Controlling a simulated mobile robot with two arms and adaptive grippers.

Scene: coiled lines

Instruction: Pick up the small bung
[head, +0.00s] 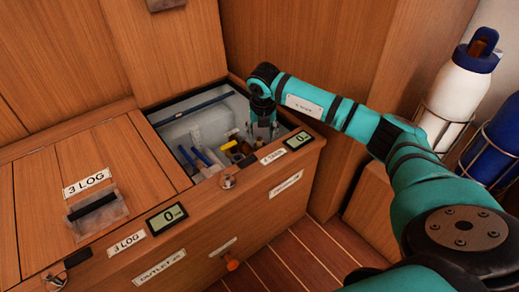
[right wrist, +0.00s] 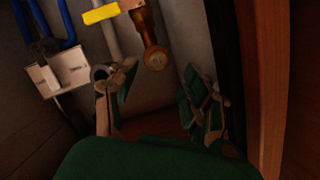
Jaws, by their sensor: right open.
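My right gripper (head: 264,131) reaches down into the open compartment (head: 165,108) at its right end. In the right wrist view the right gripper (right wrist: 162,88) is open, its fingers apart with nothing held between them. A brown, brass-like piece with a round end (right wrist: 155,58) lies just beyond the fingertips, apart from them. I cannot tell whether it is the small bung; no piece is clearly marked as one. A yellow piece (right wrist: 101,14) lies beside it and also shows in the head view (head: 230,146). My left gripper is not in view.
Blue-handled items (head: 201,156) and a pale block (right wrist: 70,70) lie in the compartment. Its right wall (right wrist: 272,90) is close to the gripper. A closed lid (head: 97,195) is at left. An orange knob (head: 231,264) sticks out in front. Bottles (head: 458,90) stand in racks at right.

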